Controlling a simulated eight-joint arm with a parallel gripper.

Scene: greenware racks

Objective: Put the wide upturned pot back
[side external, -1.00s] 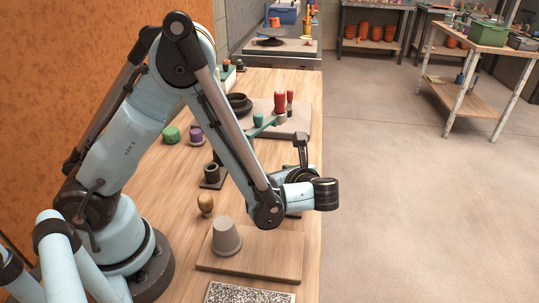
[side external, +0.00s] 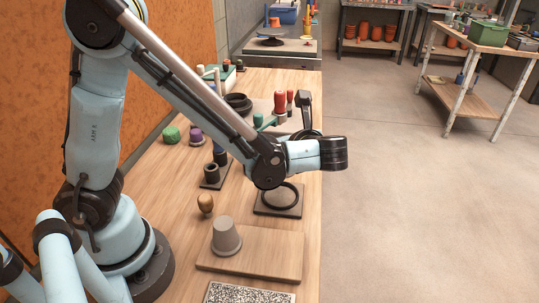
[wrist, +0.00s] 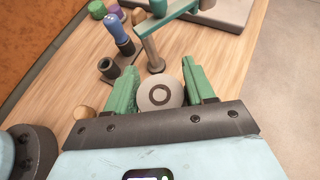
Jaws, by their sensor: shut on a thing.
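In the wrist view my gripper (wrist: 161,90) has its green fingers shut on either side of a round grey pot. The wide upturned pot (wrist: 160,96) shows its flat base with a dark ring mark facing the camera; its lower part is hidden. In the side view the fingers and held pot are hidden behind my wrist. A second grey upturned pot (side external: 226,237), narrower at its top, stands on a wooden board (side external: 275,256) in front. A dark square plate with an upright-looking black ring (side external: 278,212) lies below my wrist.
A green bar on a post (wrist: 152,45) stands just beyond my fingers. A blue-headed tool (wrist: 116,28) and a dark collar (wrist: 108,68) are to its left. A brown knob (side external: 205,203) and speckled slab (side external: 250,293) are also on the table.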

